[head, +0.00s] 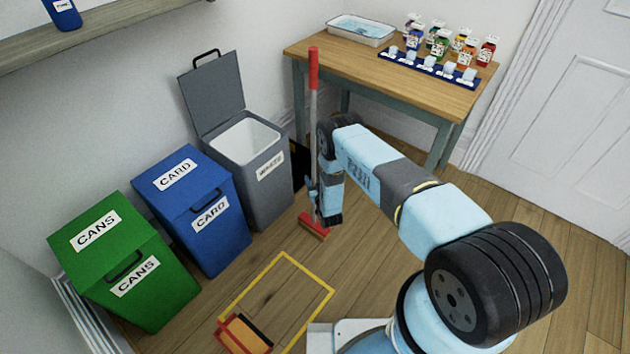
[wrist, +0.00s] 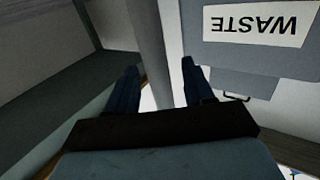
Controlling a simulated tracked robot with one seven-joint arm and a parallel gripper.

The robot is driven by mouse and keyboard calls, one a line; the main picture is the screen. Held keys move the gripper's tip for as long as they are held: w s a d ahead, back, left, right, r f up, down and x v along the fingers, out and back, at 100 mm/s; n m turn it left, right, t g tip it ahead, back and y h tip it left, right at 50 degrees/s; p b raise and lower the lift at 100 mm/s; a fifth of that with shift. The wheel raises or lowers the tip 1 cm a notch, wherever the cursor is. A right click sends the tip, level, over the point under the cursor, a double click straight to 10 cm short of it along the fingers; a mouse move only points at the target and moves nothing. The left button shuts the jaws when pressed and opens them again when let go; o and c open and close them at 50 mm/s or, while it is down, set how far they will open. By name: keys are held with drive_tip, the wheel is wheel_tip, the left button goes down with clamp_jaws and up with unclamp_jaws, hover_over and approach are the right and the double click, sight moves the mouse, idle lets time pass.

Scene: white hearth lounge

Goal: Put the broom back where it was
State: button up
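The broom (head: 314,105) stands nearly upright on the floor just right of the grey waste bin. It has a red grip at the top, a grey pole and a red-brown head on the floorboards. My gripper (head: 318,190) is low beside the pole, a little above the broom head. In the wrist view, my gripper's two fingers (wrist: 157,80) are apart, with the grey broom pole (wrist: 148,35) between them. White gaps show on both sides of the pole, so the fingers do not look closed on it. The broom head is not visible in the wrist view.
Green cans bin (head: 125,255), blue card bin (head: 195,210) and open-lidded waste bin (head: 265,190) line the left wall. A table (head: 350,55) with tray and bottles stands behind. Floor is clear at right.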

drive_tip(key=v, duration=1.2)
drive_tip(key=shift+d, duration=0.1)
